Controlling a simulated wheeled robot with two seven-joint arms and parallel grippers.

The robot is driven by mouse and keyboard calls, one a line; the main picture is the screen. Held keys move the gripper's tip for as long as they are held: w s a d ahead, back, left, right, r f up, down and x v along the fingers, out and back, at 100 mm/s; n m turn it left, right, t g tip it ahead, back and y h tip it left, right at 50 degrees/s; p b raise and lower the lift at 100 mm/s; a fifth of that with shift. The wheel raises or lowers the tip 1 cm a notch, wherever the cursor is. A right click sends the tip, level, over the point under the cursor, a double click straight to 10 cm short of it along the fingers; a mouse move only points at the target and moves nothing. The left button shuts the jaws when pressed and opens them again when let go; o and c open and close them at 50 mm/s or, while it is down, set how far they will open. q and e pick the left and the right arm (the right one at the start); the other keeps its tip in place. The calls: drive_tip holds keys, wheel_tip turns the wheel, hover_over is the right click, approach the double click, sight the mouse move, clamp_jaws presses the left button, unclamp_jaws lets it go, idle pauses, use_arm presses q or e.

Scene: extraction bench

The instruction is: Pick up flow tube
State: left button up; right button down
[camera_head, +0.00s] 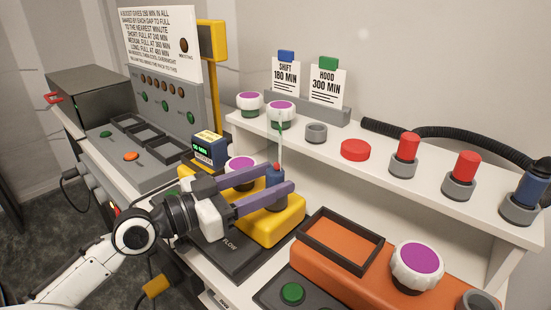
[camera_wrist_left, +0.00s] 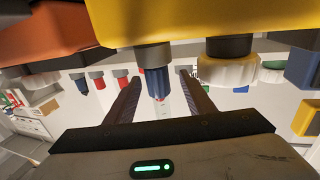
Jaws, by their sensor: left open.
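The flow tube, a blue body with a red part and a thin clear stem (camera_head: 274,177), stands upright in a grey socket on the yellow block (camera_head: 262,229) above the FLOW label. My left gripper (camera_head: 275,179) is open, with its two purple fingers on either side of the blue body. In the left wrist view, which is upside down, the flow tube (camera_wrist_left: 157,84) hangs from its socket between the fingers (camera_wrist_left: 159,78). Gaps show on both sides there, so the fingers look apart from it. My right gripper is in neither view.
A white shelf (camera_head: 335,150) behind carries purple-topped knobs, a red disc (camera_head: 355,150) and red cylinders in grey sockets. An orange unit with a dark-rimmed tray (camera_head: 315,262) stands at the right.

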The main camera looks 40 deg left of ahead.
use_arm(q)
drive_tip(key=shift+w+d+r+p, duration=0.25)
drive_tip(key=shift+w+p, duration=0.1)
drive_tip(key=shift+w, duration=0.15)
drive_tip(key=p+x, duration=0.1)
drive_tip(key=x, duration=0.2)
drive_tip(key=shift+w+d+r, duration=0.1)
drive_tip(key=shift+d, duration=0.05)
drive_tip(key=shift+w+d+p, duration=0.2)
drive_tip(key=shift+w+p, duration=0.1)
drive_tip(key=shift+w, duration=0.2)
clamp_jaws()
